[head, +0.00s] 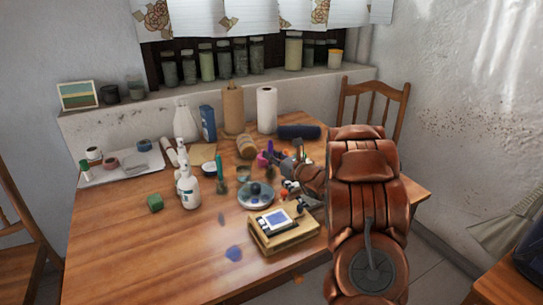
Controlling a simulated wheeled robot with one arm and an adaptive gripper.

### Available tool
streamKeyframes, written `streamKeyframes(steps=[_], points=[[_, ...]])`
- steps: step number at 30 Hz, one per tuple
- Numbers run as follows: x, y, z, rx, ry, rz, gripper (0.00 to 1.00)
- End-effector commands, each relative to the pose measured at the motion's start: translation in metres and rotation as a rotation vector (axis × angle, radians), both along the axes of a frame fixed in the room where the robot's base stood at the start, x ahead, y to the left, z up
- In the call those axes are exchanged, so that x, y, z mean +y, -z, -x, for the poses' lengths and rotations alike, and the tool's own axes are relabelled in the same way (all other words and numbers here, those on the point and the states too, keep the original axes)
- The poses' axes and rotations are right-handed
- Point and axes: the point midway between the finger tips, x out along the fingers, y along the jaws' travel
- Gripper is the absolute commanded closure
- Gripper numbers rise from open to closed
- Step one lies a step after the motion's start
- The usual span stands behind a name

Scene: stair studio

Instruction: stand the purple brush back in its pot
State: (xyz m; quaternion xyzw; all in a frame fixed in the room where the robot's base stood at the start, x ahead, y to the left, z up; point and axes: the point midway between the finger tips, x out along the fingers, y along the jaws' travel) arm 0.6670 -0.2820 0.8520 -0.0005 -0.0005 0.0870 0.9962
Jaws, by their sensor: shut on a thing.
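My gripper (283,162) is at the right-middle of the wooden table, small and partly hidden by my own arm. Its jaws are shut on a slim purple thing, which I take for the purple brush (270,147). More purple and orange shows low by the fingertips (262,159), too small to tell apart. The pot is not clearly seen; it may be among the small things around the gripper. I cannot tell whether the brush touches it.
Near the gripper are a tan roll (246,147), a dark blue roll (299,131), a round dish (255,198), a wooden box (284,236) and a green upright brush (219,164). White bottles (190,190) stand left. The table's front left is mostly clear.

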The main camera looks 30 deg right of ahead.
Motion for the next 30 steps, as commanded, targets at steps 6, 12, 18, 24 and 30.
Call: streamKeyframes(steps=[6,12,18,24,30], points=[[0.0000,0.0013,-0.0001,-0.001,0.000,-0.001,1.00],[-0.0001,0.0031,-0.0001,-0.001,0.001,-0.001,0.77],[0.0000,0.0032,-0.0001,0.000,0.000,-0.001,0.59],[0.0000,0.0032,-0.0001,0.000,0.000,-0.001,0.59],[0.0002,-0.0007,0.0001,0.001,0.000,0.000,0.59]])
